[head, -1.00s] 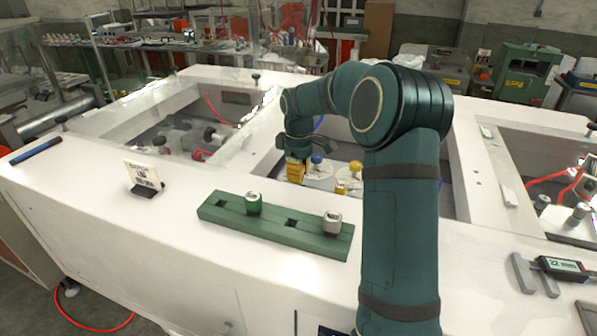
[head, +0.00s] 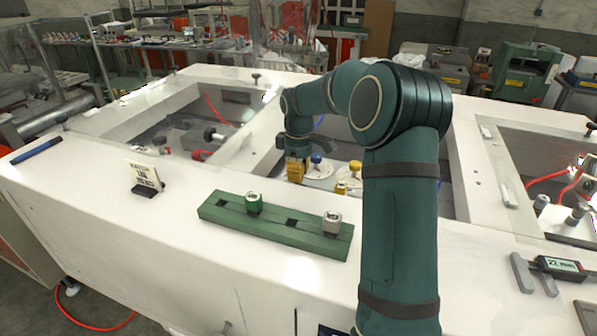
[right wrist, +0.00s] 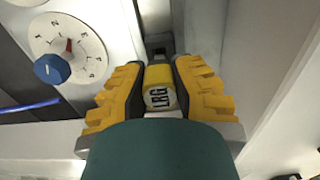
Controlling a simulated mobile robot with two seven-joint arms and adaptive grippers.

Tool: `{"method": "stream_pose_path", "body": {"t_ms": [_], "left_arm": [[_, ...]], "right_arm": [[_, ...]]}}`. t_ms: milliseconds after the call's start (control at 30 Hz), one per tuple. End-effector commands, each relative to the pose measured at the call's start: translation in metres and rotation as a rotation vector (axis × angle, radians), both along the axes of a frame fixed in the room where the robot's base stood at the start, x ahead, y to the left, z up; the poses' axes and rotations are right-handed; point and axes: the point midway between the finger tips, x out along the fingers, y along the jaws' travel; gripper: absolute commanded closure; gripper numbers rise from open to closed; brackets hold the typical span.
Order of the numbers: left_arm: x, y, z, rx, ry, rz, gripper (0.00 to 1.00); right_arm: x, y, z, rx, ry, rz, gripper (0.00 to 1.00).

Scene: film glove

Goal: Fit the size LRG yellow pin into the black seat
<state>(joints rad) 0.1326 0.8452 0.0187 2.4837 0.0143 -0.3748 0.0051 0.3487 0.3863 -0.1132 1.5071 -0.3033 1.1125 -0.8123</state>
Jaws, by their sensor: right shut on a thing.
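My right gripper (head: 297,172) is down in the middle opening of the white bench. In the right wrist view its ridged yellow fingers (right wrist: 160,90) are shut on a yellow pin (right wrist: 160,75), whose end reads LRG. The pin lies between both fingers. A dark grey recessed part (right wrist: 158,44) shows just beyond the pin; I cannot tell if it is the black seat or whether the pin touches it. In the head view the held pin is hidden by the gripper. My left gripper is not in view.
A green block (head: 225,217) on the bench holds a green pin (head: 254,202) and a grey pin (head: 332,221), with empty square holes. A dial with a blue knob (right wrist: 52,68) is beside the gripper. A yellow knob (head: 355,168) and a small sign (head: 144,175) stand nearby.

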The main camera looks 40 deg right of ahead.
Motion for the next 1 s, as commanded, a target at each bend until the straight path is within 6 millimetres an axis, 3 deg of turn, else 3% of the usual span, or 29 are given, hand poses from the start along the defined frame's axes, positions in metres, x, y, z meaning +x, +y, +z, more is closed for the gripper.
{"method": "stream_pose_path", "body": {"t_ms": [1000], "left_arm": [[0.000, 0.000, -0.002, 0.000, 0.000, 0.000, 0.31]], "right_arm": [[0.000, 0.000, -0.010, 0.000, 0.000, 0.000, 1.00]]}}
